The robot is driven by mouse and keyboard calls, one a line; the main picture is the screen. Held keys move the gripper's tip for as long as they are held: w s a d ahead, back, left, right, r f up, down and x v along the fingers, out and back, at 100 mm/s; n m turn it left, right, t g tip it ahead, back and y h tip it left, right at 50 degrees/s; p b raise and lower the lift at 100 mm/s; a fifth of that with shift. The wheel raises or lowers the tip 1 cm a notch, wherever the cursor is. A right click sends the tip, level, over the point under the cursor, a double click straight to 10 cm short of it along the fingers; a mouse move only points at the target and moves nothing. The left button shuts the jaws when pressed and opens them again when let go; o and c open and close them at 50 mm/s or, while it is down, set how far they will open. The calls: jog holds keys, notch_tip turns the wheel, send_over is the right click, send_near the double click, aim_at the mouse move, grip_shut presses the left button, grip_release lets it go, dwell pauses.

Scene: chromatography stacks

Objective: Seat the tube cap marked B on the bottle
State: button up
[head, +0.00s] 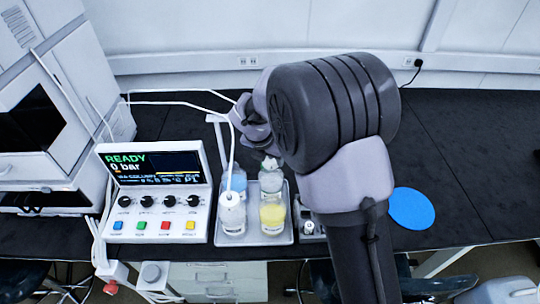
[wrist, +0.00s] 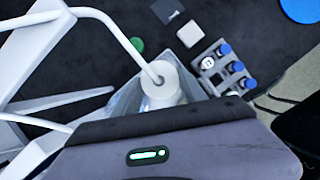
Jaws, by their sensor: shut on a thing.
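My gripper (head: 262,138) is above the back of the bottle tray, half hidden by my arm; its fingertips do not show clearly. In the wrist view a white tube cap (wrist: 160,84) with a white tube rising from its top sits just beyond my gripper body, and my gripper is shut on it. No letter is readable on it. A clear bottle (head: 270,183) stands in the tray's back right, below my gripper. I cannot tell whether the held cap touches it.
The grey tray (head: 252,240) also holds a blue-liquid bottle (head: 238,182), a yellow-liquid bottle (head: 272,217) and a white bottle (head: 232,217) with a tube. A vial rack (wrist: 229,72) is beside it. The control box (head: 155,190) stands left; tubes cross behind. A blue disc (head: 411,208) lies right.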

jog(key=shift+r+p, duration=0.1)
jog(key=shift+p, duration=0.35)
jog(key=shift+f, duration=0.2)
jog(key=shift+f+b, duration=0.45)
jog(key=shift+f, duration=0.45)
jog(key=shift+f, duration=0.45)
jog(key=o, duration=1.9)
jog(key=shift+r, duration=0.15)
